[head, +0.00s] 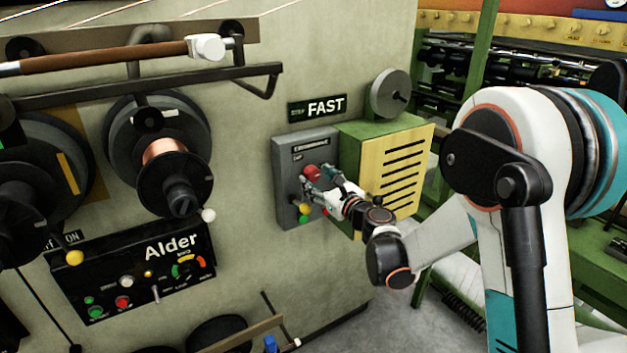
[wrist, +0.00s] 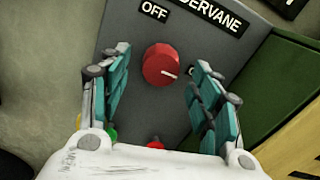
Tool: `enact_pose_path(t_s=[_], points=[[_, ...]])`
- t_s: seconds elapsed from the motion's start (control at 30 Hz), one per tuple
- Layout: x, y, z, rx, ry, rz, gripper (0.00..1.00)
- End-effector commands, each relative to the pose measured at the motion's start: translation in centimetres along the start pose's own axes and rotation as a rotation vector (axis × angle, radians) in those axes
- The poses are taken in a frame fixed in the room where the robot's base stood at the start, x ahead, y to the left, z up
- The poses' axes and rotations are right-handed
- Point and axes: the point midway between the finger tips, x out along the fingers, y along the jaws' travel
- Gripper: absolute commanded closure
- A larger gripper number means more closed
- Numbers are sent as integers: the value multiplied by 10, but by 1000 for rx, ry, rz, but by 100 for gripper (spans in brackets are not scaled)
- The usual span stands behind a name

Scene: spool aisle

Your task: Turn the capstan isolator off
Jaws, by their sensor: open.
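A red rotary knob (wrist: 161,66) sits on a grey isolator box (head: 288,150) on the machine's wall; it also shows in the head view (head: 311,172). Its white mark points right in the wrist view. An OFF label (wrist: 154,11) lies above and slightly left of the knob. Another label is mostly hidden behind the right finger. The nameplate (wrist: 212,16) above is cut off and reads "DERVANE" in the wrist view; I see no "capstan". My gripper (wrist: 160,62) is open, with its teal fingers on either side of the knob, apparently not touching it.
Green and red buttons (wrist: 155,143) sit below the knob, close to my gripper's palm. A green box with a yellow slotted cover (head: 397,172) stands right of the isolator. The Alder panel (head: 140,265) and spools (head: 165,160) are at left.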

Motion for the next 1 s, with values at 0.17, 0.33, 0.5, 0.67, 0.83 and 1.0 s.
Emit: enact_pose_path(t_s=[0.17,0.33,0.5,0.67,0.83,1.0], points=[[22,0,-1,0,0,0,42],[30,0,0,0,0,0,42],[30,0,0,0,0,0,42],[30,0,0,-1,0,-1,58],[30,0,0,-1,0,-1,87],[30,0,0,-4,0,-1,87]])
